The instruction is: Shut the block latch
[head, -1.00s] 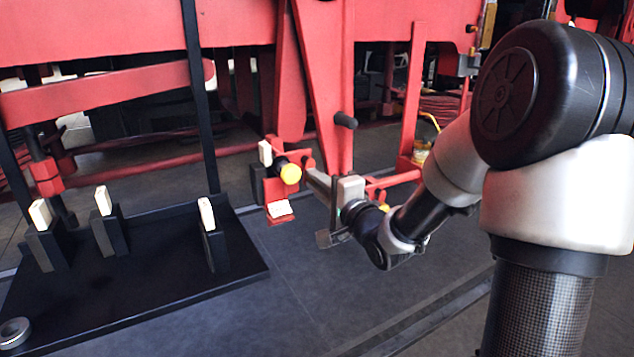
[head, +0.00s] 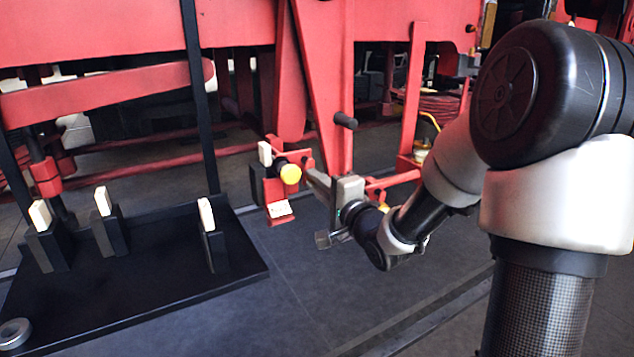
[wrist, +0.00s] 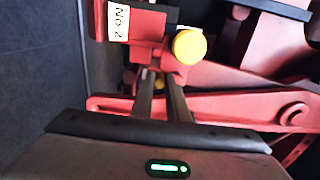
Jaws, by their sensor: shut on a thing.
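A red block with a white "No 2" label (wrist: 119,20) is at the top left of the wrist view. In the head view its label plate (head: 279,209) is at the foot of a red bracket (head: 275,188). A round yellow knob (wrist: 189,46) sticks out beside the block; it also shows in the head view (head: 290,174). My gripper (wrist: 161,82) is shut on a red latch part (wrist: 171,62) just below the knob. The fingertips partly hide the held part. In the head view my gripper (head: 310,168) is just right of the knob.
A red arm with a round pivot (wrist: 292,114) runs across behind my fingers. A black board (head: 160,275) with several upright white-topped holders is at the left, with a metal ring (head: 14,332) at its near corner. The floor in front is clear.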

